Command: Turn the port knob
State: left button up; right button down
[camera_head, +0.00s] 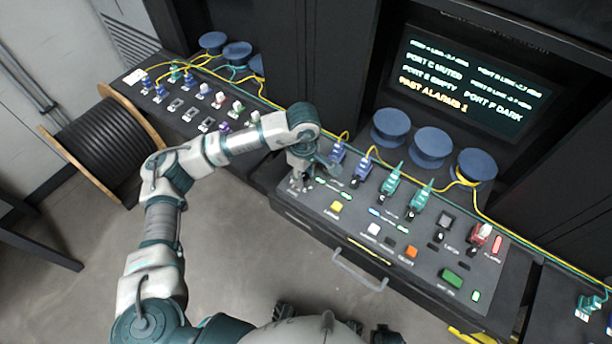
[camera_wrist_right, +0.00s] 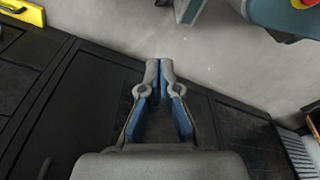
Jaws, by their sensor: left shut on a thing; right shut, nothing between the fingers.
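My left gripper (camera_head: 301,180) points down at the left end of the console panel (camera_head: 325,222). It is shut on the port knob there, and its fingers and wrist hide most of the knob, so its angle cannot be read. To its right, blue plugs (camera_head: 337,152) and green plugs (camera_head: 390,180) stand in the panel's ports. My right gripper (camera_wrist_right: 158,66) shows in the right wrist view, shut and empty, over the floor beside dark cabinet surfaces. It is not in the head view.
A screen (camera_head: 467,85) reads port states and "PAST ALARMS 1". Blue spools (camera_head: 430,146) and yellow cables lie behind the panel. Buttons, including yellow (camera_head: 337,207) and green (camera_head: 451,278), sit along the panel. A handle (camera_head: 360,275) juts from its front. A black cable reel (camera_head: 103,143) stands left.

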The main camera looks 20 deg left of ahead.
pick_arm(q)
jog(key=shift+a+f+m+b, duration=0.1)
jog(key=shift+a+m+b, duration=0.1)
jog(key=shift+m+b, duration=0.15)
pick_arm(e)
jog(key=shift+w+r, duration=0.25)
jog(key=shift+r, duration=0.25)
jog(key=shift+w+r, duration=0.25)
jog(key=shift+r, duration=0.25)
pick_arm(q)
jog(key=shift+w, duration=0.1)
jog(key=o, duration=1.1)
jog(key=shift+o, duration=0.3)
jog(key=shift+w+a, duration=0.1)
jog(key=shift+a, duration=0.05)
pick_arm(e)
jog(key=shift+w+a, duration=0.15)
jog(key=shift+a, duration=0.05)
pick_arm(q)
notch_tip(320, 180, up, 12)
